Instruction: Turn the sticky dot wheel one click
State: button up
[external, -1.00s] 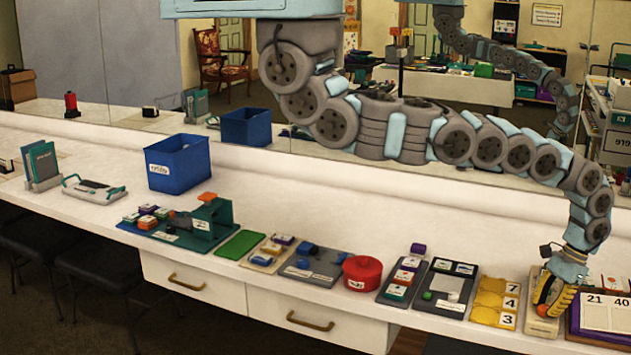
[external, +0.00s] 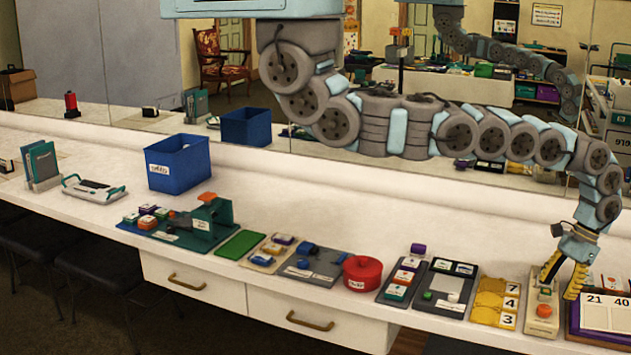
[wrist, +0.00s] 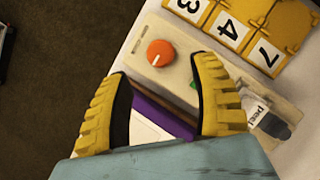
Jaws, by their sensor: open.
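The sticky dot wheel appears to be the orange round knob (external: 544,311) on a beige block (external: 541,295) near the counter's front right. In the wrist view the orange knob (wrist: 160,53) has a white pointer line, and the beige block (wrist: 142,73) carries a label reading "peel" and a dark end piece. My gripper (external: 560,287) is open, its yellow ribbed fingers spread and pointing down above the block. In the wrist view my gripper (wrist: 163,70) has one fingertip each side of the knob's near side, apart from it. Nothing is held.
A yellow number board (external: 495,302) stands close left of the block, and a purple-edged board (external: 605,315) with number cards close right. Further left are a dark tray (external: 447,288) and a red round container (external: 362,273).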

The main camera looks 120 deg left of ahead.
jog(key=v, duration=0.6)
jog(key=shift+r, duration=0.3)
jog(key=shift+w+a, duration=0.1)
